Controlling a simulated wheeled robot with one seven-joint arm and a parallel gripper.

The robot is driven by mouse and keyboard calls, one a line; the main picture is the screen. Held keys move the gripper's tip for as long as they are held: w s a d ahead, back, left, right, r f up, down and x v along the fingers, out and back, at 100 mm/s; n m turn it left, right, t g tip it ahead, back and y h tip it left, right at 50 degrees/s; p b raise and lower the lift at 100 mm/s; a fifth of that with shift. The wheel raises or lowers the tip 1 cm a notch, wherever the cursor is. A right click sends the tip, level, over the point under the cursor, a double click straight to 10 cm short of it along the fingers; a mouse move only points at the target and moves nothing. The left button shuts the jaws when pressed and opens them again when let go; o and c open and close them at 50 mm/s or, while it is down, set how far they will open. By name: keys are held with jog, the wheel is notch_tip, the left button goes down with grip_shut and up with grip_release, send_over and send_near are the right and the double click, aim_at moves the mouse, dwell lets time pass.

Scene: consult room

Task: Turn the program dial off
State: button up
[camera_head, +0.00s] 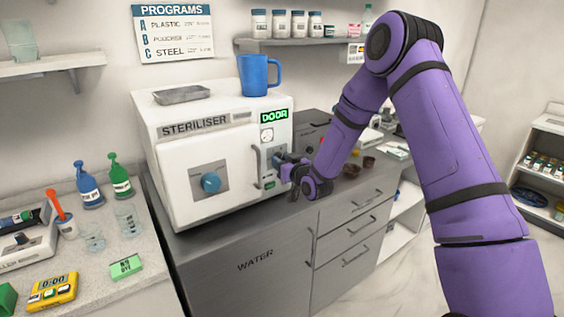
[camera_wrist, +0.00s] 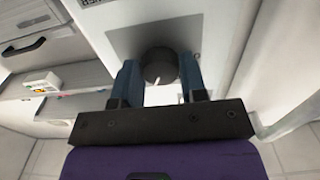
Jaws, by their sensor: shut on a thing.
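The white steriliser (camera_head: 170,200) stands on a grey cabinet, with its front facing me. My gripper (camera_head: 278,160) is at the right side of that front, below the green display and gauge, and hides the dial there in the head view. In the wrist view the dark round program dial (camera_wrist: 158,68) sits on a grey panel, with a white mark on its lower edge. My gripper's blue fingers (camera_wrist: 157,78) are on either side of the dial, shut on it. The letters around the dial are not readable.
The green display (camera_head: 274,116) reads DOOR. A blue mug (camera_head: 259,75) and a metal tray (camera_head: 181,94) stand on top. A PROGRAMS sign (camera_head: 175,32) hangs behind.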

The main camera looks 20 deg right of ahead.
jog(key=shift+n, duration=0.3)
jog(key=n, duration=2.3)
jog(key=shift+r, duration=0.1)
jog(key=shift+n, duration=0.3)
jog(key=o, duration=0.9)
jog(key=shift+o, duration=0.2)
jog(key=shift+d, duration=0.1)
jog(key=v, duration=1)
jog(key=shift+s, duration=0.4)
